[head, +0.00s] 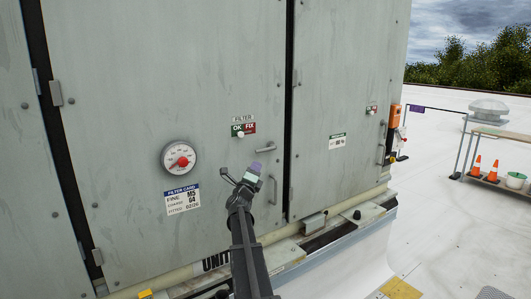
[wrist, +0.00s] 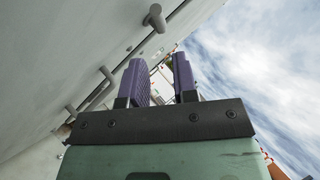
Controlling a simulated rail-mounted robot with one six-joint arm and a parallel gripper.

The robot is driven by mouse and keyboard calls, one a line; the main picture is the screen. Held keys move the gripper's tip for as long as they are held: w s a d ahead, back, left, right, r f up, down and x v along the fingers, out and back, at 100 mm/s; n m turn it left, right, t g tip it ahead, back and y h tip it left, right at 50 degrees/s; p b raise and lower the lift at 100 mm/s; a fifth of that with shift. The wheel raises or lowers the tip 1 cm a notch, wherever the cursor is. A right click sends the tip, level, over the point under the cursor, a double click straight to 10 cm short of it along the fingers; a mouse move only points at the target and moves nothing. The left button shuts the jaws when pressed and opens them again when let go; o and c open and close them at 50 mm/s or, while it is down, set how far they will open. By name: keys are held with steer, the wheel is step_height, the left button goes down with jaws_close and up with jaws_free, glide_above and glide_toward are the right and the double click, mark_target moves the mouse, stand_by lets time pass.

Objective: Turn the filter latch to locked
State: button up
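The filter latch (head: 267,149) is a small grey lever on the door near its right edge, below and right of the FILTER label. It lies nearly level, its right end slightly higher. In the wrist view a grey lever (wrist: 154,18), apparently the latch, sticks out from the panel beyond the fingertips. My gripper (head: 256,167) is just below and left of the latch in the head view, apart from it as far as I can tell. In the wrist view my gripper (wrist: 163,75) has its two purple fingers apart, with nothing held between them.
A vertical grey bar handle (head: 274,190) is below the latch, close to my gripper. A red-and-white gauge (head: 179,158), a filter card (head: 182,199) and a green-red OK/FIX marker (head: 243,129) are on the same door. A cart (head: 500,180) with orange cones stands far right.

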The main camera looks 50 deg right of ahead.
mark_target(263, 150)
steer(key=p+x, duration=0.3)
steer(key=x, duration=0.7)
steer(key=shift+r+p, duration=0.15)
steer(key=shift+p, duration=0.25)
jaws_close()
